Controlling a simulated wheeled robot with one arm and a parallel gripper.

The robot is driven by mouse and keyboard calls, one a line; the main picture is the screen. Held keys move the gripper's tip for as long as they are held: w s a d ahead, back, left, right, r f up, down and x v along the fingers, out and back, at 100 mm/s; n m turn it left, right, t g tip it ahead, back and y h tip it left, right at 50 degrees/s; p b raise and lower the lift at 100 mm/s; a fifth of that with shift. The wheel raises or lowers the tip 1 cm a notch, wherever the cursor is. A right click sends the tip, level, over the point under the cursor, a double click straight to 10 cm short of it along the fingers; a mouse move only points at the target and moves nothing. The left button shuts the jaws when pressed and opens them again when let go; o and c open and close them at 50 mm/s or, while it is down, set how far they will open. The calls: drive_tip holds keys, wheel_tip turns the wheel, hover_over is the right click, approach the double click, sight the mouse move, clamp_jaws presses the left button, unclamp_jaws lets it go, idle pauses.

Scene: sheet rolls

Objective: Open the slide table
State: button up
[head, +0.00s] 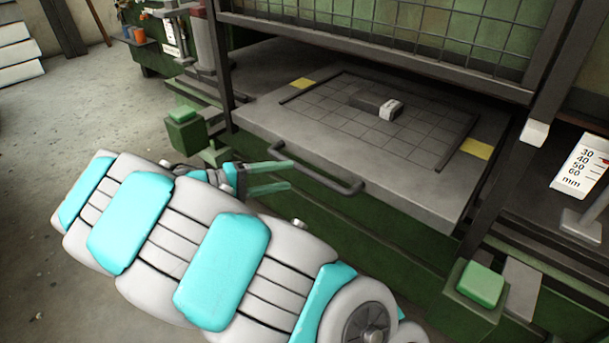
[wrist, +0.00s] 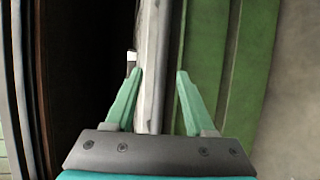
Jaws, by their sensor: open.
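The slide table (head: 425,195) is a grey plate with a grid and yellow corner marks, lying under the mesh guard. Its dark bar handle (head: 325,180) runs along the front edge. My gripper (head: 290,175) is open, and its two teal fingers overlap the left part of the handle in the head view. In the wrist view my gripper (wrist: 159,72) has a grey bar-like strip (wrist: 157,40) running between its fingers. Whether the fingers reach around the handle or stop short of it, I cannot tell. No grip shows.
Green buttons stand at the front left (head: 184,114) and front right (head: 480,283). A white mm scale (head: 580,166) stands at the right. The floor (head: 60,120) at the left is clear.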

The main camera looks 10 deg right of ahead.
sight(302, 172)
drive_tip(key=shift+w+x, duration=0.15)
drive_tip(key=shift+x, duration=1.65)
drive_tip(key=shift+w+x, duration=0.2)
drive_tip(key=shift+x, duration=1.65)
drive_tip(key=shift+a+f, duration=0.1)
clamp_jaws()
